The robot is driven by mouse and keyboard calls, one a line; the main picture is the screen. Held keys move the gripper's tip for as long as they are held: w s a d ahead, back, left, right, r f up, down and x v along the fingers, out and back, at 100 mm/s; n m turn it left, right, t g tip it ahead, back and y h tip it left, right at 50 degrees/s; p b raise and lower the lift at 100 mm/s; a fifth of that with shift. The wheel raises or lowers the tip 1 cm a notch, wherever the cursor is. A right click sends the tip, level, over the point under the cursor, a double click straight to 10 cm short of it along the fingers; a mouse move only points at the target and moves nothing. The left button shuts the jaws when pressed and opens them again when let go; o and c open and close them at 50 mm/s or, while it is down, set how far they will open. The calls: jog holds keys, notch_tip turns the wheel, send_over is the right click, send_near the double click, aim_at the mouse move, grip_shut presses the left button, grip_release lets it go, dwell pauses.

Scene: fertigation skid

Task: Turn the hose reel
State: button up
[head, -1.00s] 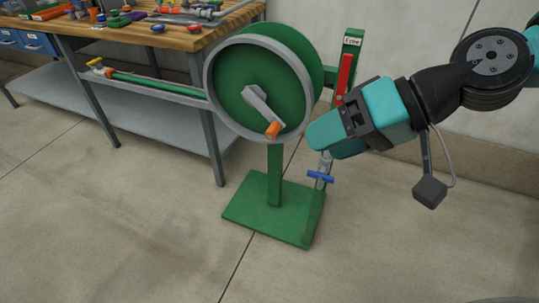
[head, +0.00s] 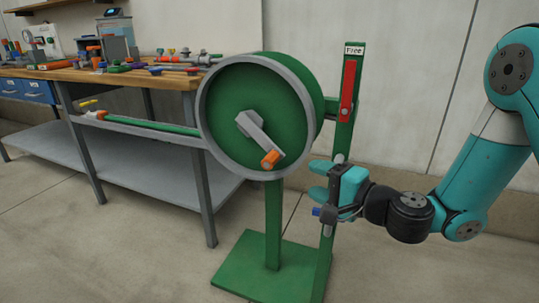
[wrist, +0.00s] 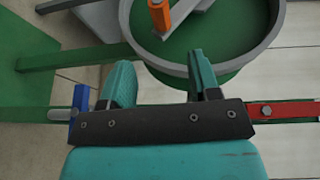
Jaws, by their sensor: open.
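The hose reel (head: 232,112) has a green drum with a grey rim and stands on a green post and base plate. Its grey crank (head: 254,132) points down and right from the hub and ends in an orange handle (head: 270,160). The handle also shows at the top of the wrist view (wrist: 159,16). My gripper (head: 318,180) is open and empty, below and right of the handle, apart from it. In the wrist view its two teal fingers (wrist: 161,68) are spread, with the reel's rim beyond them.
A red lever (head: 348,88) hangs on the green upright under a "Free" label (head: 354,50). A blue valve handle (head: 326,214) is close beside my gripper, partly hidden. A workbench (head: 150,76) with fittings stands left. The floor in front is clear.

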jog(key=p, duration=0.7)
send_near(275, 161)
jog(key=x, duration=1.1)
jog(key=shift+w+a+f+p, duration=0.2)
jog(key=shift+a+p, duration=0.05)
jog(key=shift+p, duration=0.05)
grip_shut()
jog(key=shift+r, duration=0.15)
